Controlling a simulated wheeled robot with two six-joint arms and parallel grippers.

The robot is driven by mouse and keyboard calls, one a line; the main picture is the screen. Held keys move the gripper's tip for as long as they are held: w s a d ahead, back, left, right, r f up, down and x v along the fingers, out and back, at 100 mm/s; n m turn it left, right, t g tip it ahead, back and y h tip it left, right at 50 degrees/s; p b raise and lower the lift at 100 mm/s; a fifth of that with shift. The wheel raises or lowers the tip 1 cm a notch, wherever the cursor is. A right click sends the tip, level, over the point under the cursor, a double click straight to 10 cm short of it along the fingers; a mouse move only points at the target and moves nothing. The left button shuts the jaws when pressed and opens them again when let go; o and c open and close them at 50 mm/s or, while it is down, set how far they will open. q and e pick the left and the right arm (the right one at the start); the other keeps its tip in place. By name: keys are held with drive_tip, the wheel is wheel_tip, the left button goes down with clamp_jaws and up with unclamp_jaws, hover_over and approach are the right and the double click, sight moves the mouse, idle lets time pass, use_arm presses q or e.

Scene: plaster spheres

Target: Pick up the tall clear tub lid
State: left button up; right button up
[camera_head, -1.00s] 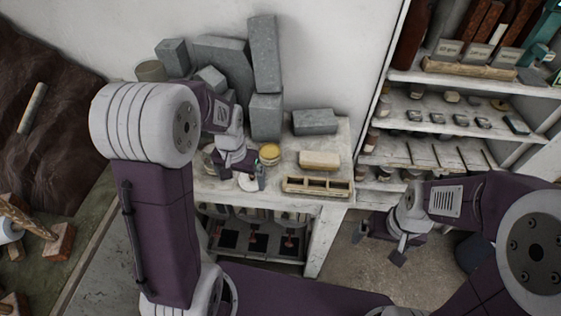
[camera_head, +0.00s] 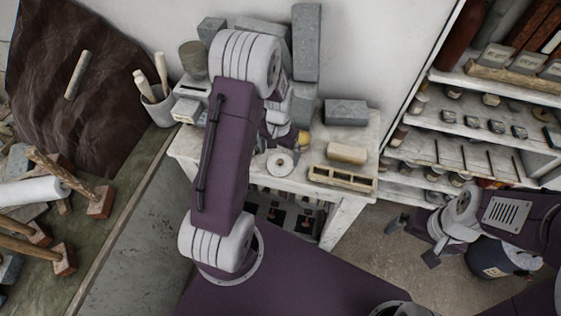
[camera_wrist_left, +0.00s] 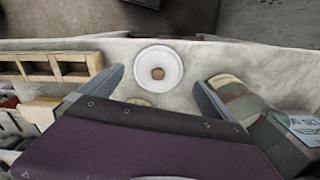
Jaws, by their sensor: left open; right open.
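A round white disc with a small brown centre (camera_wrist_left: 158,70) lies flat on the pale bench top in the left wrist view; it looks like the lid, though I cannot be sure. It also shows in the head view (camera_head: 281,162). My left gripper (camera_wrist_left: 160,86) is open and empty, its fingers on either side of the disc in the picture, not touching it. In the head view my left arm hides most of this gripper. My right gripper (camera_head: 414,240) is open and empty, over the floor right of the bench.
A green jar (camera_wrist_left: 237,101) stands close beside the right-hand finger in the left wrist view. A wooden divided tray (camera_head: 342,179) and a tan block (camera_head: 346,153) lie right of the disc. A yellow-topped item (camera_head: 304,141) is behind it. Grey blocks (camera_head: 305,45) stand at the back.

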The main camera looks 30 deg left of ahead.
sight(280, 161)
use_arm(q)
drive_tip(key=f+p, duration=0.2)
drive_tip(key=f, duration=0.2)
drive_tip(key=shift+d+f, duration=0.2)
drive_tip(key=shift+w+a+f, duration=0.1)
drive_tip(key=shift+f, duration=0.25)
drive_tip(key=shift+r, duration=0.1)
drive_tip(key=c, duration=1.1)
drive_tip(key=shift+c, duration=0.2)
drive_tip(key=shift+r, duration=0.1)
